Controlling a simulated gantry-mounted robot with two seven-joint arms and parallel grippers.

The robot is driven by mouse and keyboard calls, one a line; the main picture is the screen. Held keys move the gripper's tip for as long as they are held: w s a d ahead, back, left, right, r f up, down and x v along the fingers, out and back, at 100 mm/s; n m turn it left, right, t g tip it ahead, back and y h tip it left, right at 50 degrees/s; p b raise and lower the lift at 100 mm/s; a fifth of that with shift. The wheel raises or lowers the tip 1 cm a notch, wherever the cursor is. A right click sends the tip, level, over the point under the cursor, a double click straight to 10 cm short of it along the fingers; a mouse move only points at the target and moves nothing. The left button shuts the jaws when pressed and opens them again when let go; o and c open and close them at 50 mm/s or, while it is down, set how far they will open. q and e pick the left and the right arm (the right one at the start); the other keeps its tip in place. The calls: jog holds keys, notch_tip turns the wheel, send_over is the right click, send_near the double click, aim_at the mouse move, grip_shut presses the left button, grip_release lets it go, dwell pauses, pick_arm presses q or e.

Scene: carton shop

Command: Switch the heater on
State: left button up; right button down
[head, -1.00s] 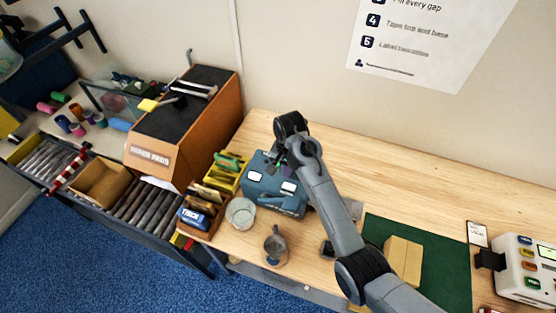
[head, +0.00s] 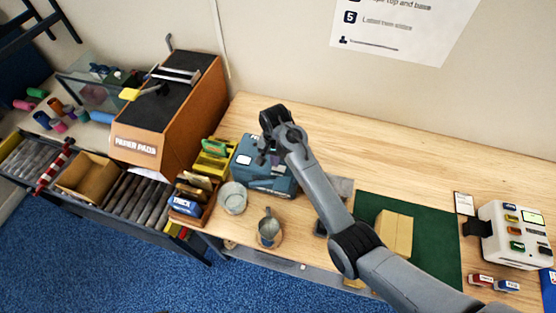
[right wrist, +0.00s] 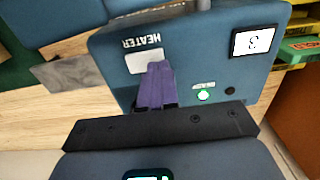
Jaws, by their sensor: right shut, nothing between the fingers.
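The teal machine (head: 270,180) stands on the wooden bench. A small round green light or button (right wrist: 204,95) and a dark round spot (right wrist: 230,91) are on the same face. My right gripper (right wrist: 158,75) is shut and empty, its purple fingers over the face beside the HEATER label. Whether they touch it I cannot tell. Any switch under the fingers is hidden. In the head view the right gripper (head: 264,156) is over the machine. My left gripper is not in view.
A glass jar (head: 233,198) and a metal pot (head: 269,230) stand in front of the machine. A box of tape packs (head: 196,196) is at its left, beside the paper pads cabinet (head: 160,125). A green mat (head: 365,225) with a carton (head: 395,233) lies right.

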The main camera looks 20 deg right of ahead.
jog(key=shift+w+a+f+b, duration=0.3)
jog(key=shift+f+b, duration=0.15)
jog(key=shift+b, duration=0.2)
jog(key=shift+s+d+r+p, duration=0.2)
jog(key=shift+s+d+p, duration=0.15)
jog(key=shift+s+p, duration=0.15)
jog(key=shift+w, duration=0.15)
jog(key=shift+r, duration=0.1)
jog(key=shift+s+d+r+p, duration=0.15)
jog(key=shift+s+d+p, duration=0.4)
jog(key=shift+p, duration=0.3)
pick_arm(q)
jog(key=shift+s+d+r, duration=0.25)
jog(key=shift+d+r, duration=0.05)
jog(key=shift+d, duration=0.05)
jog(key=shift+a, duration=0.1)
pick_arm(e)
jog(key=shift+w+r, duration=0.1)
